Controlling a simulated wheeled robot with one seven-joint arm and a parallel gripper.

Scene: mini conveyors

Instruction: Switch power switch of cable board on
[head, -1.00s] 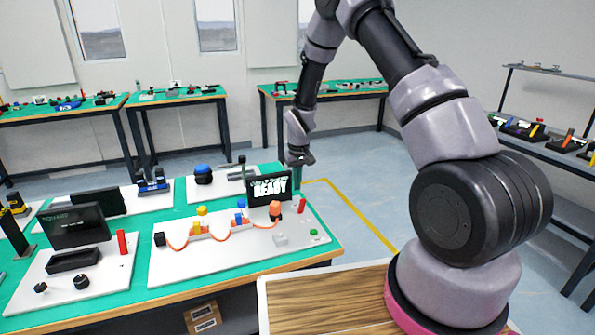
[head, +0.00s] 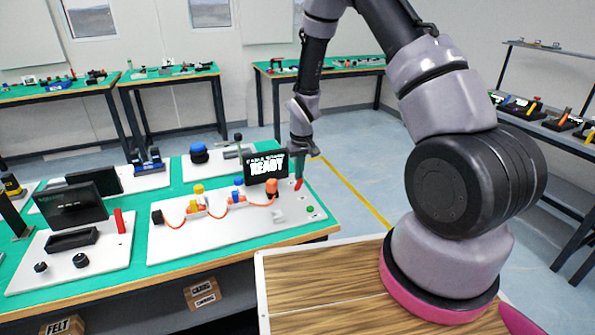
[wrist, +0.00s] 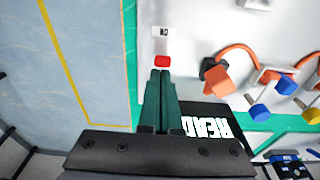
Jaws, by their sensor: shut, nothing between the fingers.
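The cable board (head: 185,246) is a white plate on the green table, with an orange cable running between yellow, blue and orange plugs. Its black screen (head: 264,169) shows "READY". A small red switch (head: 299,184) stands at the board's right side; in the wrist view the red switch (wrist: 162,61) lies just ahead of my fingertips, beside a small white label with a dark mark. My gripper (wrist: 161,74) is shut and empty, its green fingers together. The fingertips are very close to the switch; I cannot tell whether they touch. In the head view my gripper (head: 301,170) is just above the switch.
The screen stands close beside my fingers. An orange plug (head: 271,187), a grey block (head: 278,215) and a green button (head: 310,210) are nearby on the board. Another board with a dark screen (head: 70,206) stands to the left. Floor is open right of the table.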

